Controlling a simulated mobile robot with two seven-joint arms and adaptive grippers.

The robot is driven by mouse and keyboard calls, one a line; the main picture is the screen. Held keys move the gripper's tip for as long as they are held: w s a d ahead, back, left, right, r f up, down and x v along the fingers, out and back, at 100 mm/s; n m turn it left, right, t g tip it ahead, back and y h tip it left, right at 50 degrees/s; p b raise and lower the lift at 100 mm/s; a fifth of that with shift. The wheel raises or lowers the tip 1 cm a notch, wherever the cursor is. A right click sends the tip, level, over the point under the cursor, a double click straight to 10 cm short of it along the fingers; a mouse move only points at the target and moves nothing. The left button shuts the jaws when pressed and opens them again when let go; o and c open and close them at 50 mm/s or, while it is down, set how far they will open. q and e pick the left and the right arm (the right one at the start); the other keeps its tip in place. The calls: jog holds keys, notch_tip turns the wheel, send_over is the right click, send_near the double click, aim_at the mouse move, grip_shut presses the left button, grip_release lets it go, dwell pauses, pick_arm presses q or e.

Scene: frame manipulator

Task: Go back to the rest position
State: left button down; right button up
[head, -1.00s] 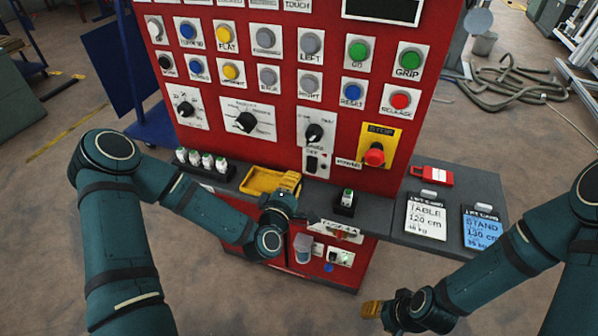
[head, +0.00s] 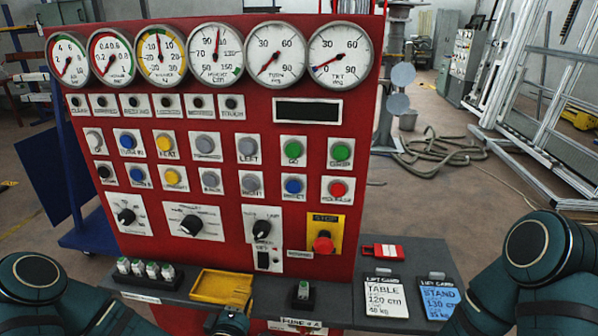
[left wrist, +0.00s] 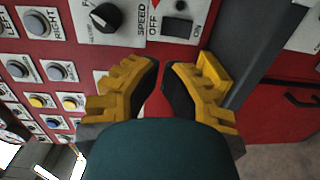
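My left arm comes in at the lower left of the head view, and only a dark part of its wrist shows at the bottom edge, below the yellow tray (head: 222,288). In the left wrist view the two yellow fingers of my left gripper (left wrist: 160,75) stand apart with dark pads facing each other, and nothing shows between them but the red panel behind. My right arm shows at the lower right of the head view. My right gripper is out of the frame.
A red control panel (head: 215,80) with gauges, buttons and knobs stands ahead. A grey shelf (head: 345,290) along its front holds a black holder (head: 303,295), a white lift card (head: 385,297), a blue lift card (head: 438,298) and a red-and-white box (head: 381,251). Hoses lie on the floor behind right.

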pick_arm(q)
jog(key=s+d+f+m+g+h, duration=0.4)
jog(key=s+d+f+m+g, duration=0.4)
jog(key=f, duration=0.4)
jog(key=s+f+m+g+y, duration=0.1)
jog(key=s+f+m+g, duration=0.3)
jog(key=s+m+g, duration=0.3)
jog(key=s+g, duration=0.1)
jog(key=s, duration=0.1)
jog(key=shift+s+a+f+y, duration=0.2)
jog(key=shift+s+a+y, duration=0.05)
jog(key=shift+s+y, duration=0.05)
